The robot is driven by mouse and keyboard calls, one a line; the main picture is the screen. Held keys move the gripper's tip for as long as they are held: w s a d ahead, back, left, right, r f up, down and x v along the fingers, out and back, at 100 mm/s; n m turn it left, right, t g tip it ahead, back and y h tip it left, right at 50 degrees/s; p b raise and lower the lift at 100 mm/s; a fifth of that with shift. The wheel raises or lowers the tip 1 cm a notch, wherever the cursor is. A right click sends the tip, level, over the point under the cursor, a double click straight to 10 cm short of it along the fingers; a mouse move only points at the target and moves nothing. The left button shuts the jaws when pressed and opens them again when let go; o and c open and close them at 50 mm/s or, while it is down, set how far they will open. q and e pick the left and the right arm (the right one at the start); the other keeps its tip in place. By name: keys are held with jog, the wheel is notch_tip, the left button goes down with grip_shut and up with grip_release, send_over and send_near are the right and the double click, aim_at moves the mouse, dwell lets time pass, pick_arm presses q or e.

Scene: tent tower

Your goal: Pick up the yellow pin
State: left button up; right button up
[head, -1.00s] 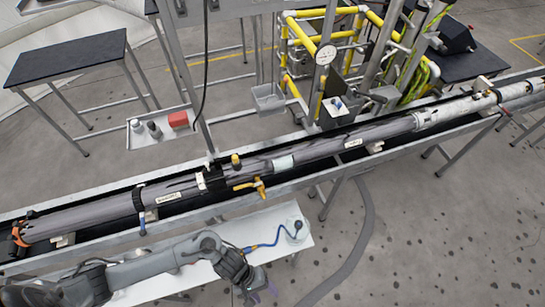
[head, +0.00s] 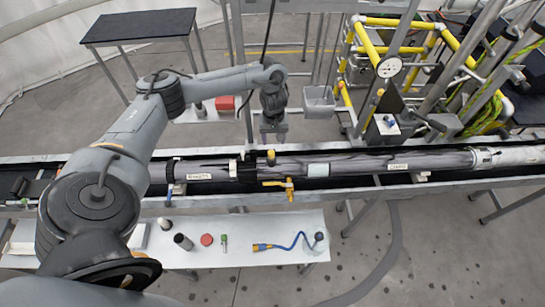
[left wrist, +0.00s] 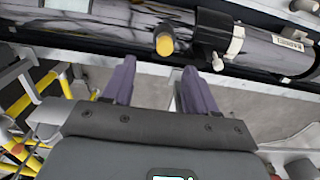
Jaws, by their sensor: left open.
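What looks like the yellow pin (head: 270,157) is a short yellow-topped peg on the side of the long grey tube (head: 350,165), just right of a black clamp. It also shows in the left wrist view (left wrist: 165,45), with its round yellow end towards the camera. My left gripper (head: 273,137) hangs just behind the tube, close to the peg in the head view. Its purple fingers (left wrist: 157,72) are open and empty in the left wrist view. The peg appears beyond the fingertips, lined up with the gap between them. My right gripper is not in view.
The tube lies in a long metal trough (head: 455,184). A yellow valve handle (head: 280,184) sits on its near side. A white table (head: 215,257) in front holds several small items and a blue cable. A yellow pipe frame (head: 350,65) and a grey bin (head: 320,101) stand behind.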

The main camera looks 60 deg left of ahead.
pick_arm(q)
jog(key=b, duration=0.2)
send_over(271, 152)
jog(key=f, duration=0.4)
jog(key=shift+w+d, duration=0.25)
jog(key=shift+w, duration=0.15)
jog(key=shift+s+a+f+p, duration=0.1)
jog(key=shift+s+f+p, duration=0.2)
jog(key=shift+f, duration=0.7)
jog(key=shift+s+a+f+p, duration=0.1)
jog(key=shift+f+p, duration=0.3)
jog(key=shift+f, duration=1.25)
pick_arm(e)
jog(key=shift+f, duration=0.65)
pick_arm(q)
jog(key=shift+w, duration=0.1)
grip_shut()
jog(key=shift+r, duration=0.15)
